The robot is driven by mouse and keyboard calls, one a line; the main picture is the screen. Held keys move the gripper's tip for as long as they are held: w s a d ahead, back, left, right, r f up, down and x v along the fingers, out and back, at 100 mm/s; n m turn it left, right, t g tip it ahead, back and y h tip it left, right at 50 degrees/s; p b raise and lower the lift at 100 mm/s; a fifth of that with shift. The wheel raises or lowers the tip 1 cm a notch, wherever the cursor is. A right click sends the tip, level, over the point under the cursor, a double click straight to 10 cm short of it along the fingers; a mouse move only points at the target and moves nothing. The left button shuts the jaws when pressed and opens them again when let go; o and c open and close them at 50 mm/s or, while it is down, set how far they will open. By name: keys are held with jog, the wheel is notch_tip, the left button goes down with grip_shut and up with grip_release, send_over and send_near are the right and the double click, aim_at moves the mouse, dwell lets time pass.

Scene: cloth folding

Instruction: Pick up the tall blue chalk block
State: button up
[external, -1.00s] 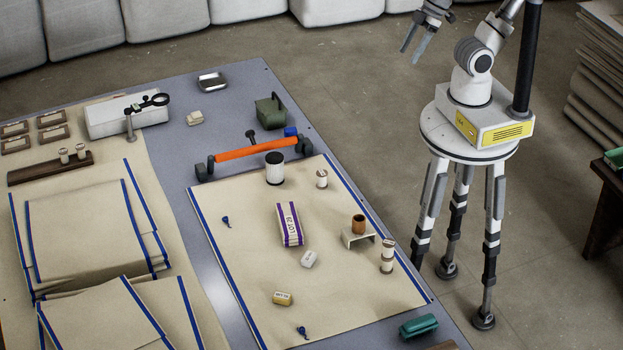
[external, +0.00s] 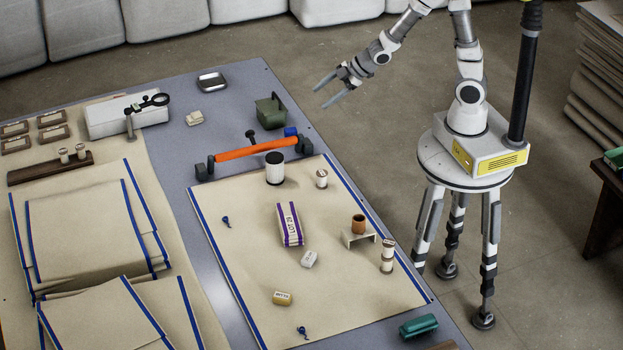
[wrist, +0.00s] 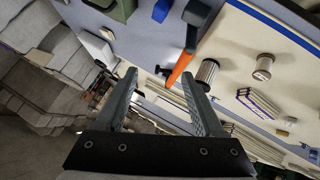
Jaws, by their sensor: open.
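The blue chalk block (external: 291,131) stands on the grey table at its far right edge, beside the right end of an orange bar with dark ends. Only its upper part shows in the external view. In the wrist view it is a blue shape (wrist: 162,10) at the top edge, partly cut off. My gripper (external: 322,97) is open and empty, in the air past the table's right edge, above and to the right of the block. In the wrist view the fingers (wrist: 159,77) are spread wide with nothing between them.
The orange bar (external: 258,149) and a green box (external: 270,112) with a handle stand close to the block. A black-and-white cylinder (external: 275,170) and a spool (external: 321,179) stand on the cloth nearby.

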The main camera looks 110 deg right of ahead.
jog(key=s+d+f+m+t+b, duration=0.1)
jog(key=s+d+f+t+b, duration=0.1)
jog(key=d+f, duration=0.5)
jog(key=m+t+y+b, duration=0.2)
jog(key=m+t+b, duration=0.1)
jog(key=b, duration=0.1)
send_near(286, 135)
jog(key=w+f, duration=0.1)
jog(key=w, duration=0.1)
jog(key=w+d+f, duration=0.1)
jog(key=w+f, duration=0.1)
jog(key=shift+f, duration=0.2)
jog(key=shift+w+r+b+x, duration=0.1)
jog(key=shift+r+b+x, duration=0.1)
jog(key=shift+x, duration=0.8)
jog(key=shift+w+r+b+x, duration=0.1)
jog(key=shift+r+b+x, duration=0.1)
jog(key=shift+x, duration=0.8)
jog(key=shift+w+r+b+x, duration=0.1)
jog(key=shift+r+b+x, duration=0.05)
jog(key=shift+x, duration=0.85)
jog(key=shift+s, duration=0.1)
grip_shut()
